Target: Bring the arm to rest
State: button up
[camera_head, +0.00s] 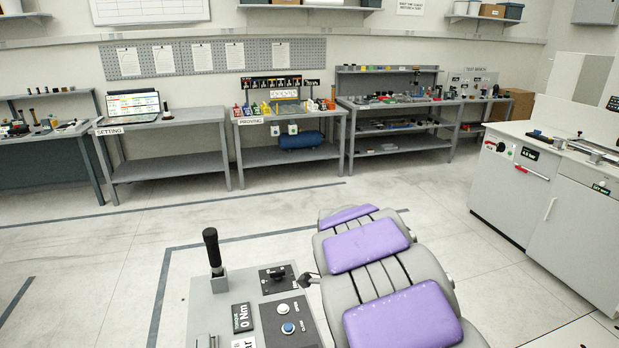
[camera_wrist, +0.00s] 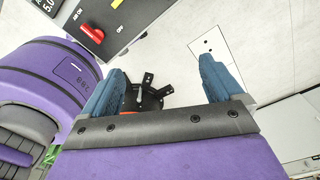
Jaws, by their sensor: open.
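My gripper (camera_wrist: 163,66) shows in the wrist view with its two blue fingers spread wide and nothing held between them. A black part with several short arms (camera_wrist: 142,98) shows beyond and between the fingers, nearer the left one; I cannot tell how far off it is. Purple links of my arm fill the left of the wrist view. In the head view the gripper is not visible. Purple and grey parts of my own body show at the lower middle there.
A panel with a red switch (camera_wrist: 93,33) is at the wrist view's upper left. In the head view, a grey console with a black lever (camera_head: 211,248) stands close in front. Benches (camera_head: 168,166) line the back wall, a grey cabinet (camera_head: 515,195) stands right. Floor between is clear.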

jog(key=s+d+r+n, duration=0.2)
jog(key=s+n, duration=0.4)
jog(key=s, duration=0.4)
jog(key=s+d+r+n+g, duration=0.1)
jog(key=s+d+r+n, duration=0.1)
jog(key=s+n, duration=0.5)
jog(key=s+d+r+n, duration=0.2)
jog(key=s+n, duration=0.5)
jog(key=s, duration=0.7)
jog(key=shift+s+d+g+y, duration=0.15)
jog(key=shift+s+g+y, duration=0.15)
jog(key=shift+y, duration=0.1)
